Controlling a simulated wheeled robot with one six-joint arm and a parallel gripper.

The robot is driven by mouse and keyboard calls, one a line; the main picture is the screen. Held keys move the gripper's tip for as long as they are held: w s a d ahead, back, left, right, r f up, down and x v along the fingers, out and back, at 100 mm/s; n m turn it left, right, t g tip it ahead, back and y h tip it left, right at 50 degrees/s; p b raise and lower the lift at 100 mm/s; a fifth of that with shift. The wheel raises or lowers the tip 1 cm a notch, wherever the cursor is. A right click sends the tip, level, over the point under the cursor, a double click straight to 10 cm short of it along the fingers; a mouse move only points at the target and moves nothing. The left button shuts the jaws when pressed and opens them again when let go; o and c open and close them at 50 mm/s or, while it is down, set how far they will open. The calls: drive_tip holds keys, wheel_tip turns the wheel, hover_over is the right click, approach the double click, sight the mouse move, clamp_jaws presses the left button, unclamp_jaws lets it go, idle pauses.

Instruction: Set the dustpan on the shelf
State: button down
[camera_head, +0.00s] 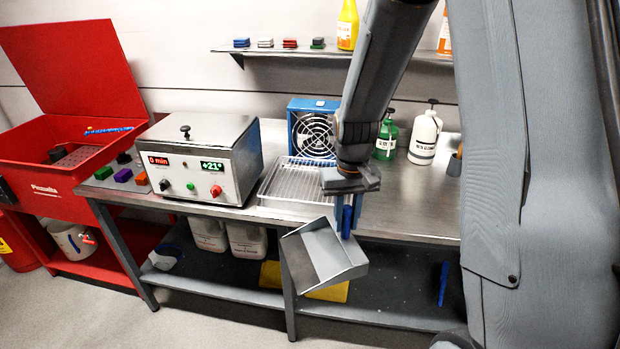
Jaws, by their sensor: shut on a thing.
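A grey dustpan (322,256) hangs tilted in front of the workbench's front edge, with its open tray facing the camera. My gripper (347,216) has blue fingers and is shut on the dustpan near its upper right side. The exact grip point is partly hidden behind the fingers and the pan's edge. Two shelves show. A narrow wall shelf (275,52) at the back holds small coloured blocks and bottles. A lower shelf (390,312) runs under the workbench, below and behind the dustpan.
The steel workbench (400,215) carries a control box (200,155), a wire tray (290,185), a blue fan (314,130), a green bottle (386,138) and a white bottle (424,138). White canisters (247,240) and a yellow item (335,292) are on the lower shelf. A red parts washer (50,170) stands left.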

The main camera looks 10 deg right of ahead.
drive_tip(key=s+d+r, duration=0.1)
drive_tip(key=d+r, duration=0.1)
drive_tip(key=r, duration=1)
drive_tip(key=s+d+r+m, duration=0.1)
drive_tip(key=d+r, duration=0.1)
drive_tip(key=r, duration=1)
drive_tip(key=shift+d, duration=0.2)
